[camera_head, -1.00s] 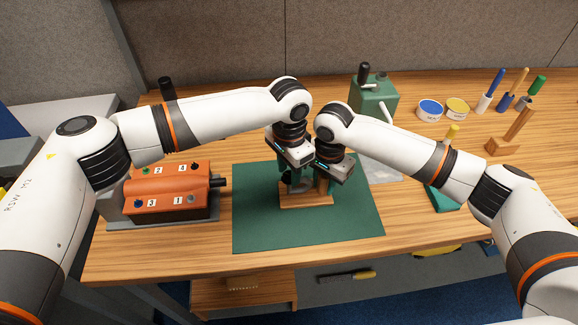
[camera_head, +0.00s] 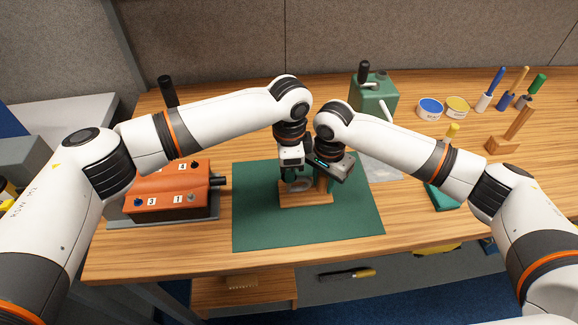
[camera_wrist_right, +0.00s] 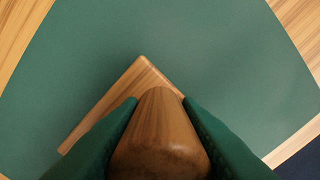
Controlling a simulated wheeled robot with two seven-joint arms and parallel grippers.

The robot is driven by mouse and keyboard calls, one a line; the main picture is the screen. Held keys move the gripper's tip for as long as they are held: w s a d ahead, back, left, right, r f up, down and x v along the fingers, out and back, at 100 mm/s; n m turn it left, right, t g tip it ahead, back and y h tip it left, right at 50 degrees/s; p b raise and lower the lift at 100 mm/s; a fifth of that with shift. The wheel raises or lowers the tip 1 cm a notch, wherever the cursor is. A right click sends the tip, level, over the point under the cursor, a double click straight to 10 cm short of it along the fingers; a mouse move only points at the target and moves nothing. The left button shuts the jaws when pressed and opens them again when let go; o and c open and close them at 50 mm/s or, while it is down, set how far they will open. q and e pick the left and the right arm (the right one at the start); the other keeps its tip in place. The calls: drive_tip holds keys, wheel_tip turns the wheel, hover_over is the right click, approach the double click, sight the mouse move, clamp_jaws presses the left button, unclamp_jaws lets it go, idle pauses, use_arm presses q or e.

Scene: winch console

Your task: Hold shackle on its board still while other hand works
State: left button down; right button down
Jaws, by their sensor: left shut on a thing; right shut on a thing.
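A small wooden board (camera_head: 305,198) lies on the green mat, with a pale grey curved piece of the shackle (camera_head: 300,185) above it. My left gripper (camera_head: 291,176) is over the left part of the board, shut at the shackle; the exact grip point is too small to see. My right gripper (camera_head: 325,184) is shut beside it on the right. In the right wrist view its green fingers (camera_wrist_right: 160,130) close on both sides of a rounded wooden post (camera_wrist_right: 160,140) standing on the board (camera_wrist_right: 145,75). The grippers hide much of the shackle.
The green mat (camera_head: 350,225) is clear in front of the board. An orange control box (camera_head: 165,190) with numbered switches stands left. A green machine (camera_head: 375,97), blue-lidded can (camera_head: 430,108), yellow-lidded can (camera_head: 457,106) and wooden stand (camera_head: 512,135) are behind and right.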

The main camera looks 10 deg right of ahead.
use_arm(q)
drive_tip(key=m, duration=0.5)
drive_tip(key=shift+m, duration=0.5)
